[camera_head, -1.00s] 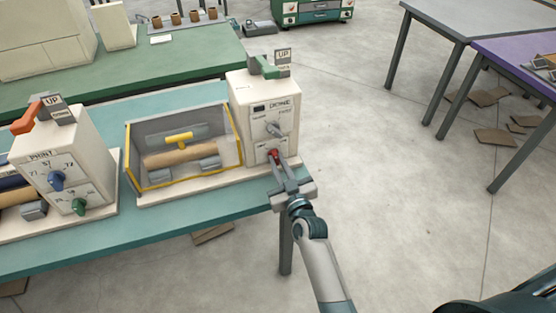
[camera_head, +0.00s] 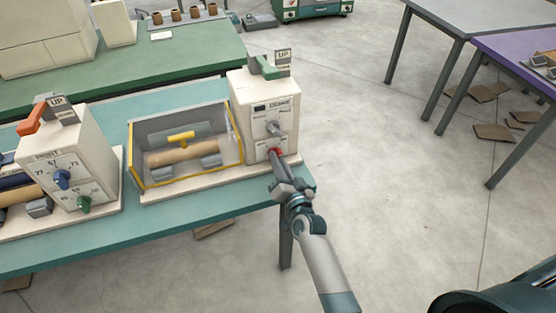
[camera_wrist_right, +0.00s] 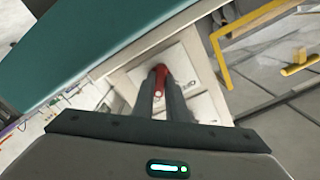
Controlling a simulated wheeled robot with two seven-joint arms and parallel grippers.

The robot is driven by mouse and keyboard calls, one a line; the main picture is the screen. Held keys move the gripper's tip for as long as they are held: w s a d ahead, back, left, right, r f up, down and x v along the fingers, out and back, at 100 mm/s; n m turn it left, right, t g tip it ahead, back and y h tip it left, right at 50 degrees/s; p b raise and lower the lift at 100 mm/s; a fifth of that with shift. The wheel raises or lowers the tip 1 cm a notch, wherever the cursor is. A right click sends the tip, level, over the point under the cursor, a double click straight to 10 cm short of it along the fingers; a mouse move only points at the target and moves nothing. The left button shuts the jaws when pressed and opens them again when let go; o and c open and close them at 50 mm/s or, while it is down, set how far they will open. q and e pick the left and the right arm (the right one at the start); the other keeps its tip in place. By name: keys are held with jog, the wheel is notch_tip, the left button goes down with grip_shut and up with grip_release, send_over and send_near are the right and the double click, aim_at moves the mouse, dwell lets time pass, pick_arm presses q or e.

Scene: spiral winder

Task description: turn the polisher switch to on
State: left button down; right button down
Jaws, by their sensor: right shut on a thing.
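The polisher (camera_head: 262,112) is a cream box at the right end of the teal table, with a small dark display, a grey knob (camera_head: 273,129) and a red switch (camera_head: 277,150) low on its front. My right gripper (camera_head: 275,156) is at the red switch, with its fingers shut on it. In the right wrist view the red switch (camera_wrist_right: 160,72) shows between the two finger tips, over a pale plate with lettering too small to read. Much of the switch is hidden by the fingers. My left gripper is not in view.
A yellow-edged guard tray (camera_head: 190,145) with rollers stands left of the polisher. Another cream box (camera_head: 68,160) with blue and green knobs and an orange lever stands further left. The floor (camera_head: 385,210) right of the teal table is clear.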

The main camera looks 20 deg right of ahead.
dwell(0.5)
jog(key=c, duration=1.8)
grip_release()
jog(key=shift+o, duration=0.2)
